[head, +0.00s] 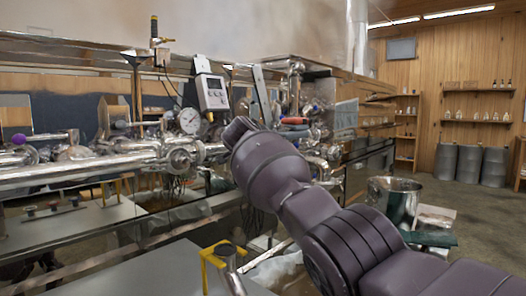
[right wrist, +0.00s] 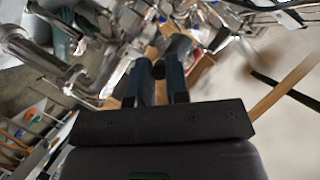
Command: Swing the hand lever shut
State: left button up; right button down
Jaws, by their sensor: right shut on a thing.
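My right gripper (right wrist: 160,78) shows in the right wrist view with its two dark fingers close together. They are shut on a small dark rounded piece, apparently the grip of the hand lever (right wrist: 158,69). The rest of the lever is hard to make out among the shiny fittings. In the head view my right arm comes in from the lower right and reaches to the steel pipework (head: 185,156). Its wrist hides the gripper and the held piece there. My left gripper is in neither view.
A round dial gauge (head: 190,121) and a grey control box (head: 212,92) stand just left of my right wrist. A steel pot (head: 395,190) stands right of the arm. Grey drums (head: 470,163) stand at the far wall. The floor between is open.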

jog(key=shift+r, duration=0.15)
jog(key=c, duration=1.4)
grip_release()
pick_arm(q)
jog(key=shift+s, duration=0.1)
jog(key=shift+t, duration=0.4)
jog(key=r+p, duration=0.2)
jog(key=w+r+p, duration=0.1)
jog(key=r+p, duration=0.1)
jog(key=p, duration=0.1)
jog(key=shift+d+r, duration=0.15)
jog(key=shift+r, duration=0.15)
pick_arm(e)
jog(key=v, duration=1)
jog(key=shift+s+a, duration=0.25)
jog(key=shift+s, duration=0.1)
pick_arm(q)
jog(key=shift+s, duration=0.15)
